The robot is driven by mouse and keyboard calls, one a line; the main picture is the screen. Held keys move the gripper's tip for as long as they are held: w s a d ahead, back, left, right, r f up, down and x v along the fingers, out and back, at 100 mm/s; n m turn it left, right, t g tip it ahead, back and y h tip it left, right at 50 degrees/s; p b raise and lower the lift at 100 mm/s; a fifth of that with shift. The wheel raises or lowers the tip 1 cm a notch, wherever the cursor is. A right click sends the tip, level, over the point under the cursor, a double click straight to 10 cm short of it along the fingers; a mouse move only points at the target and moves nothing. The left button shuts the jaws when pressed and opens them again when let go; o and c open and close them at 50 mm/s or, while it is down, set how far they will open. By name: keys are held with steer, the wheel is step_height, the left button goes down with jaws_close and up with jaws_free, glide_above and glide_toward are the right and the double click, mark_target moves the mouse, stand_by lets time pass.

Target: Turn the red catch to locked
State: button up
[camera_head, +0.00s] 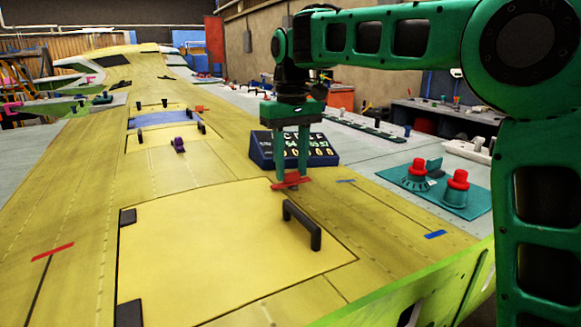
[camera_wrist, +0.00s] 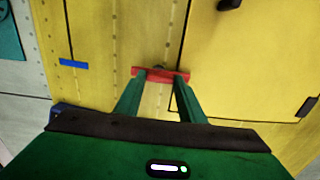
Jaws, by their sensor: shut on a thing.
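The red catch (camera_head: 291,181) is a small flat bar on the yellow wing skin, at the far right corner of a large panel. My gripper (camera_head: 291,179) points straight down over it, with its green fingers on the catch. In the wrist view the red catch (camera_wrist: 161,74) lies across the picture, and the fingertips of my gripper (camera_wrist: 160,78) are at it, shut on it. The bar's ends stick out past the fingers. A blue mark (camera_wrist: 73,64) lies to the left of the catch there. Part of the catch is hidden behind the fingers.
The yellow panel (camera_head: 215,245) carries a black handle (camera_head: 302,225) close to the catch. A dark blue display box (camera_head: 322,151) stands just behind my gripper. A teal plate (camera_head: 465,197) with red knobs lies to the right. A red strip (camera_head: 52,251) is at the left.

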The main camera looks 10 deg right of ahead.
steer(key=shift+d, duration=0.1)
steer(key=o, duration=1)
steer(key=shift+w+f, duration=0.1)
steer(key=shift+o, duration=0.2)
step_height(320, 180, up, 11)
steer(key=shift+f, duration=0.1)
